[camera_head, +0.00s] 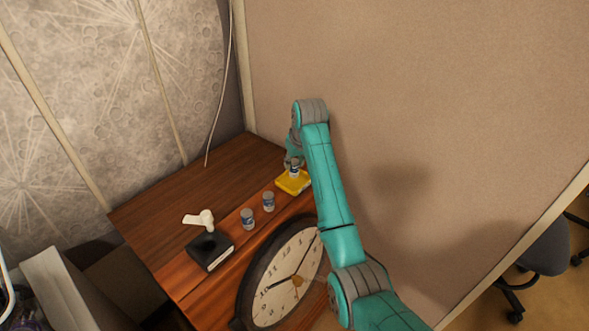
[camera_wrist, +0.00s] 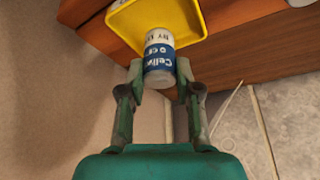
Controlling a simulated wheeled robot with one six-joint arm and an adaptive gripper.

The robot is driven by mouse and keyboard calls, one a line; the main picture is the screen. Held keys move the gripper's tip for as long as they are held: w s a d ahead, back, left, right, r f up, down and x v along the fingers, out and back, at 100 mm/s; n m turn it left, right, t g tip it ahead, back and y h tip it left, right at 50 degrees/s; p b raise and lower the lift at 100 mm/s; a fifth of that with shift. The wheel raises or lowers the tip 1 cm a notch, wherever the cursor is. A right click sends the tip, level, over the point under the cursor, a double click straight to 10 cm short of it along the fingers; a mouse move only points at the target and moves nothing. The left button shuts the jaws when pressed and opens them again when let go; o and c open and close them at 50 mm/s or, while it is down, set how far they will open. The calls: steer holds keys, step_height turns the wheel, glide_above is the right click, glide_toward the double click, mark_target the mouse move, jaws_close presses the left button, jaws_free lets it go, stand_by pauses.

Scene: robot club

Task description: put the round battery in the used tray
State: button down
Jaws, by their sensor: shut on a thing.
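A round battery (camera_wrist: 159,52) with a white and blue label is between my two fingers in the wrist view. My gripper (camera_wrist: 160,82) is shut on its side. The battery's far end overlaps the yellow tray (camera_wrist: 122,22); I cannot tell whether it touches the tray. In the head view my gripper (camera_head: 294,165) is over the yellow tray (camera_head: 291,188) at the table's right end, partly hidden by my arm. No label saying which tray is the used one is readable.
Two similar round cells, one nearer (camera_head: 248,219) and one farther (camera_head: 268,201), stand on the wooden table (camera_head: 190,185). A black box (camera_head: 210,252) and a white object (camera_head: 201,219) are at left. A large clock (camera_head: 285,275) is at the front edge. A partition wall (camera_head: 430,100) rises at right.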

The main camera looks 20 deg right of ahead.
mark_target(296, 164)
steer(key=shift+f, duration=1.5)
steer(key=c, duration=0.8)
jaws_free()
steer(key=shift+f, duration=0.1)
steer(key=v, duration=1.2)
